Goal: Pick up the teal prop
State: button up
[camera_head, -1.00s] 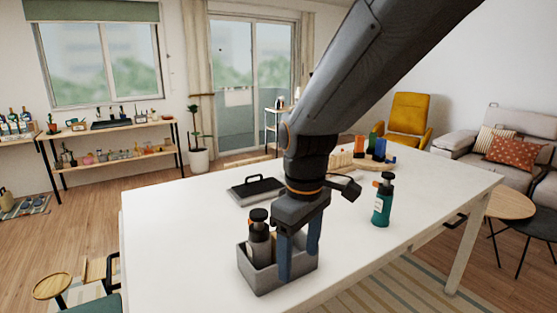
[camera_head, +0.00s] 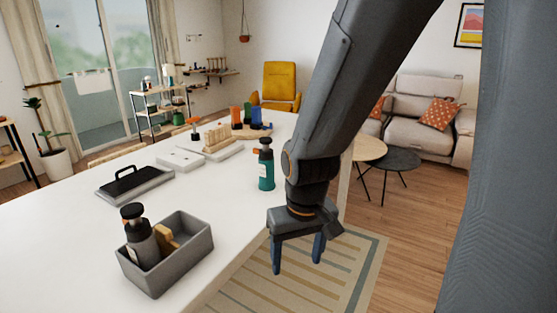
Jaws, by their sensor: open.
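The teal prop (camera_head: 266,170) is a teal bottle with a pale label and a black top with a small orange part. It stands upright on the white table (camera_head: 75,240), near the table's right edge. My gripper (camera_head: 297,264) is open and empty, with its two blue-grey fingers pointing down. In the picture it is below and right of the bottle, apart from it, and seems to hang past the table's right edge over the rug.
A grey caddy (camera_head: 184,267) holds a dark bottle (camera_head: 139,235) and a tan item. Behind are a dark tray (camera_head: 135,183), a wooden rack (camera_head: 217,139) and coloured cups (camera_head: 236,116). Round side tables (camera_head: 390,160) stand right of the table. The striped rug (camera_head: 345,270) is clear.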

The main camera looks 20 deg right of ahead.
aim_at(266, 168)
jog(key=z, duration=0.5)
jog(key=i, duration=1.2)
jog(key=z, duration=0.4)
